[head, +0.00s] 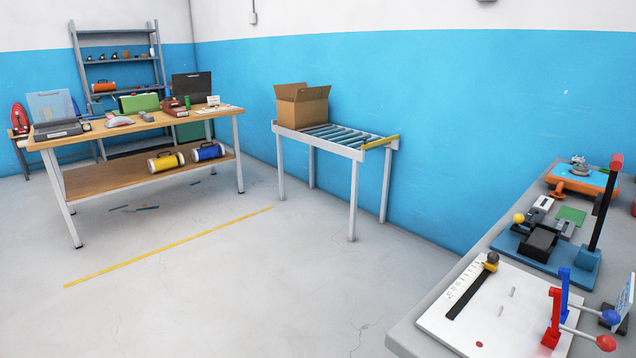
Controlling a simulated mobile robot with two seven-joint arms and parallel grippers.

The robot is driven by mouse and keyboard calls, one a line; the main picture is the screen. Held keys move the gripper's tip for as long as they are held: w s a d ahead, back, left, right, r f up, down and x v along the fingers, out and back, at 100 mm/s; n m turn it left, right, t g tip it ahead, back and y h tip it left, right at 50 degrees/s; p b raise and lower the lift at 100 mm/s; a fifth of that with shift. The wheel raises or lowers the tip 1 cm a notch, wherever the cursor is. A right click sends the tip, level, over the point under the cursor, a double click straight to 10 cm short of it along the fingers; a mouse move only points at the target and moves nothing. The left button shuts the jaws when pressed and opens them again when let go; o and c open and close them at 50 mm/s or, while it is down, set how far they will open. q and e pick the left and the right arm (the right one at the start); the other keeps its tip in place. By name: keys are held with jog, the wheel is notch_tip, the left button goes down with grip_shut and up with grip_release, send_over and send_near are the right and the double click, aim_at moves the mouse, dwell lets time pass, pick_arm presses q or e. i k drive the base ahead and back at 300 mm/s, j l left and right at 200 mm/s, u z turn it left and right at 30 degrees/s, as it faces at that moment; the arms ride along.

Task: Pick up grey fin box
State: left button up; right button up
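No thing in view can be told for certain as the grey fin box. A flat grey box-shaped object (57,129) lies at the left front corner of the wooden table (150,126); it is too small to tell what it is. An open cardboard box (303,107) stands on the roller conveyor (340,137) by the blue wall. Neither of my grippers shows in the head view.
The wooden table carries several other items, including a green case (139,103); yellow and blue cylinders lie on its lower shelf. A grey bench (425,325) with a white board and fixtures fills the right. Open floor (240,280) lies between, with a yellow line (170,247).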

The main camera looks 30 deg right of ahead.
aim_at(567, 227)
jog(key=i+j+z, duration=0.15)
jog(key=i, duration=0.35)
jog(key=i+z, duration=0.2)
jog(key=i, duration=0.25)
jog(key=i+j+z, duration=0.15)
jog(key=i, duration=0.3)
jog(key=i+l+z, duration=0.1)
jog(key=i+z, duration=0.15)
jog(key=z, duration=0.2)
jog(key=i+z, duration=0.25)
jog(key=z, duration=0.15)
jog(key=i+z, duration=0.25)
jog(key=z, duration=0.2)
jog(key=i+j+z, duration=0.2)
jog(key=z, duration=0.25)
jog(key=i+z, duration=0.2)
jog(key=z, duration=0.25)
jog(key=i+z, duration=0.2)
jog(key=z, duration=0.2)
jog(key=i+j+z, duration=0.15)
jog(key=z, duration=0.3)
jog(key=i+j+z, duration=0.15)
jog(key=z, duration=0.25)
jog(key=i+j, duration=0.05)
